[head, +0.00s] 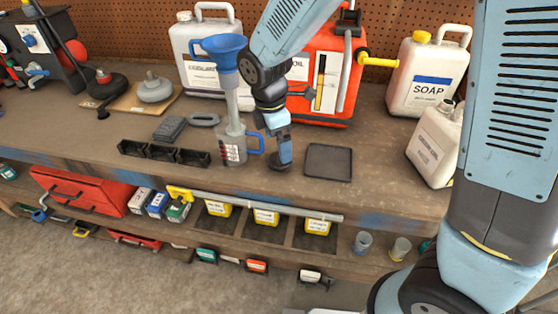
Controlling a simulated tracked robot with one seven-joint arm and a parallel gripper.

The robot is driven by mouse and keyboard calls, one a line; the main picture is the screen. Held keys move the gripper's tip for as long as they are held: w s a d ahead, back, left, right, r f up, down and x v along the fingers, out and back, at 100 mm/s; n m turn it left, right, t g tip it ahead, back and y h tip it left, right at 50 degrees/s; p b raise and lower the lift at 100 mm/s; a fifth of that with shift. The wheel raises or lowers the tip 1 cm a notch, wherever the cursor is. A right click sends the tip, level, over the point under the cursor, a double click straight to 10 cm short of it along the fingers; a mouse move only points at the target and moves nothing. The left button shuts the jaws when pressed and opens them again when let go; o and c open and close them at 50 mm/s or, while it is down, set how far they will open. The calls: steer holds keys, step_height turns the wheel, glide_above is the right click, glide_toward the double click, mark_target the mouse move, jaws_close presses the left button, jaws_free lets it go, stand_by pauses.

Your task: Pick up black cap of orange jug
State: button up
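The orange jug (328,92) stands at the back of the bench against the pegboard, with part of an "OIL" label showing. My arm hides its left side. A black part (349,20) at its top, near the grey handle, looks like its black cap, but it is small and I am not sure. My gripper (280,165) points down low over the bench in front of the jug, between a grey measuring jug and a dark square tray. Its fingers are too small and dark to tell open from shut, or whether they hold anything.
The measuring jug (230,146) with a blue funnel (222,48) stands close left of my gripper. The dark tray (328,162) lies to its right. A yellow nozzle (378,58) juts from beside the orange jug. White jugs (428,78) stand at the right. A lower shelf holds boxes.

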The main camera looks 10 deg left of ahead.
steer(key=shift+d+f, duration=0.15)
steer(key=shift+f, duration=1.25)
steer(key=shift+d+f, duration=0.15)
steer(key=shift+f, duration=1.25)
steer(key=c, duration=1.1)
steer(key=shift+w+r, duration=0.1)
steer(key=shift+c, duration=0.2)
